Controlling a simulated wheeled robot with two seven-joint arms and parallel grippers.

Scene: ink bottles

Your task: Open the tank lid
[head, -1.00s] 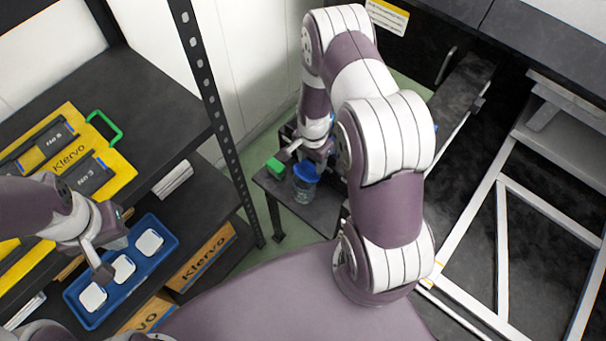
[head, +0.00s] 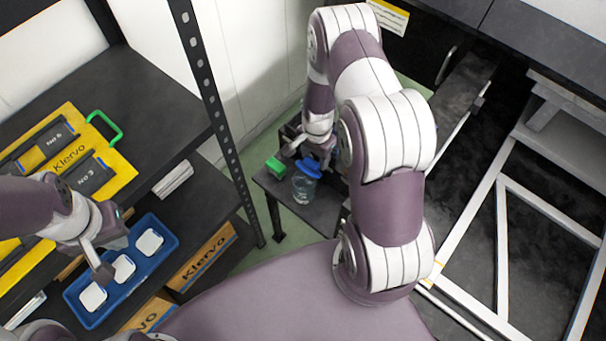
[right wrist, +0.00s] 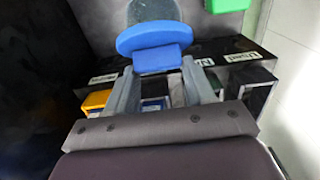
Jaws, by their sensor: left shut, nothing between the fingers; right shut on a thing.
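The tank (head: 303,188) is a clear container on a small dark table; its grey body also shows in the right wrist view (right wrist: 152,12). Its blue lid (head: 308,167) is tilted up at the tank's top; whether it is still hinged there I cannot tell. In the right wrist view the lid (right wrist: 150,38) has a blue tab facing my fingers. My right gripper (head: 322,160) is shut on the lid, and its fingers also show in the right wrist view (right wrist: 165,85). My left gripper (head: 104,270) is shut and empty above the blue tray.
A green block (head: 275,165) sits beside the tank. The blue tray (head: 172,241) holds white-topped bottles on the left rack. Yellow cases (head: 122,168) lie on its upper shelf. A perforated rack post (head: 225,150) stands between my arms. Labelled compartments (right wrist: 240,72) show below the lid.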

